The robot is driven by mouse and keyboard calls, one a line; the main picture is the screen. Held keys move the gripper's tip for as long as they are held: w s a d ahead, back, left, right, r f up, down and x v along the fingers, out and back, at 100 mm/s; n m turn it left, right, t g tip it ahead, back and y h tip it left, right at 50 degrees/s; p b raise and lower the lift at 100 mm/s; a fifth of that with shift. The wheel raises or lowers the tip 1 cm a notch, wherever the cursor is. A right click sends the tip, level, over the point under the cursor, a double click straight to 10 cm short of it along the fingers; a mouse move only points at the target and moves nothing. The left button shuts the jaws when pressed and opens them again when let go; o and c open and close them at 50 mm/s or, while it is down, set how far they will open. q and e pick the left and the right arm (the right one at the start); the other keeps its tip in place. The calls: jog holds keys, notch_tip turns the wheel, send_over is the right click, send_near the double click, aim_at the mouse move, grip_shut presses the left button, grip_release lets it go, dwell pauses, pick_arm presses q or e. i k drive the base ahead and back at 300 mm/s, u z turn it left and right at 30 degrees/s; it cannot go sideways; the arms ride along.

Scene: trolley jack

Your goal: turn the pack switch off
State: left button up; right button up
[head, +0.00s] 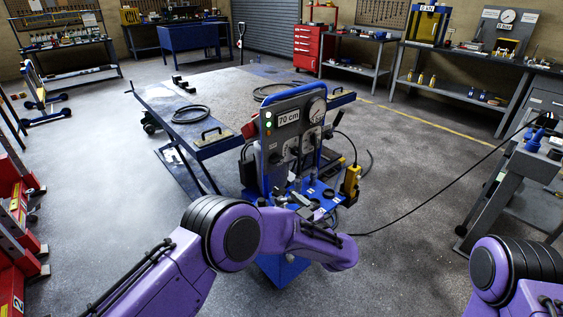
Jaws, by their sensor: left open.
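The control stand (290,130) is a blue-framed grey panel with a "70 cm" plate (288,117), a round gauge (317,109) and lit green lamps (268,120) at its left edge. Small levers or switches sit on the panel's lower half; which one is the pack switch is too small to tell. My left gripper (298,194) is open in front of the panel's foot, over the blue shelf. Whether it touches anything there I cannot tell. My left arm hides part of the stand's base. My right arm shows at the lower right, but its gripper is out of view.
A yellow pendant (350,183) hangs at the stand's right side. A large lift table (225,95) with coiled hoses stands behind. A grey bench (533,165) stands at right, with a black cable running toward it. Red stands (15,215) line the left edge. Floor at left is open.

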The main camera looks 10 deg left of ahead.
aim_at(274, 158)
jog(key=i, duration=1)
